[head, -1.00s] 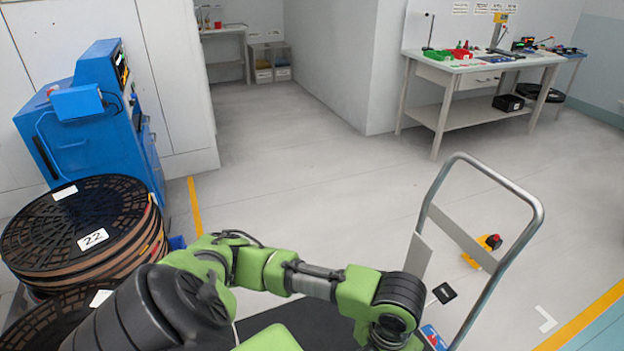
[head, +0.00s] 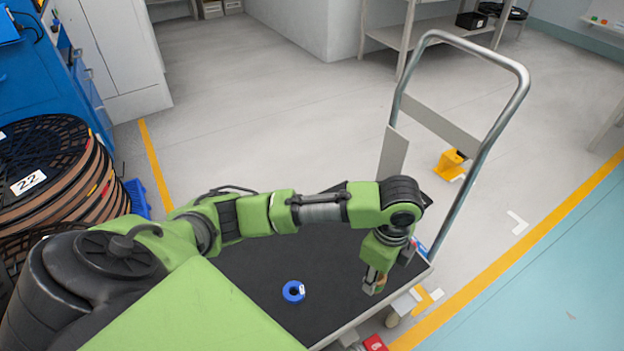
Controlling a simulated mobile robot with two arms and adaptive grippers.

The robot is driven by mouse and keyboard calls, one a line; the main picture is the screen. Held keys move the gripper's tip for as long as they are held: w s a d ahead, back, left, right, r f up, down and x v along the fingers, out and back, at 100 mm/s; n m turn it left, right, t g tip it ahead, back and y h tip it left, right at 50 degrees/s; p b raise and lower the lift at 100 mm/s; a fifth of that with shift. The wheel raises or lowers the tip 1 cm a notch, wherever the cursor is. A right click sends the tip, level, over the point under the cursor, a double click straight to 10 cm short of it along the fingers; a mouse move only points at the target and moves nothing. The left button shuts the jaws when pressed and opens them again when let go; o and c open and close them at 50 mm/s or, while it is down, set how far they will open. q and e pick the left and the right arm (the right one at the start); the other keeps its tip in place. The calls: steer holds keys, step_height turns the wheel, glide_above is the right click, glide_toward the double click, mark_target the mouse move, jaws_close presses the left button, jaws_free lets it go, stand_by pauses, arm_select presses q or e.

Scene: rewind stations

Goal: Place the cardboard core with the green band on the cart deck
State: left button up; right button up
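The black cart deck (head: 330,265) lies below my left arm. My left gripper (head: 374,284) points down over the deck's right part. A small tan piece with green on it shows at its fingertips and looks like the cardboard core with the green band (head: 379,286); it is small and partly covered by the fingers. The gripper looks shut on it. I cannot tell whether the core touches the deck. My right gripper is not in view.
The cart's metal handle (head: 487,135) rises at the right. Stacked reels (head: 60,185) stand at the left. A yellow object (head: 449,163) is on the floor behind the cart.

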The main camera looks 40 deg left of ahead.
arm_select(q)
steer(key=f+m, duration=0.1)
steer(key=b, duration=0.5)
glide_toward(348, 263)
steer(key=shift+s+d+f, duration=0.5)
steer(key=shift+d+f, duration=0.1)
steer(key=shift+d, duration=0.1)
steer(key=shift+w+a+f, duration=0.3)
steer(key=shift+a+f, duration=0.05)
steer(key=shift+f, duration=0.15)
steer(key=f, duration=0.1)
steer(key=f+b, duration=0.1)
steer(key=f, duration=0.1)
steer(key=shift+w+a+f, duration=0.1)
steer(key=shift+a, duration=0.2)
steer(key=shift+f+b, duration=0.25)
steer(key=shift+b, duration=0.05)
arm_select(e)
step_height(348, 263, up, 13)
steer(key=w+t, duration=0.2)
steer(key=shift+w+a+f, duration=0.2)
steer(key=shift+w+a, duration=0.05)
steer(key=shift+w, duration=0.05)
arm_select(q)
steer(key=o, duration=0.9)
steer(key=shift+f, duration=0.1)
steer(key=shift+c, duration=0.2)
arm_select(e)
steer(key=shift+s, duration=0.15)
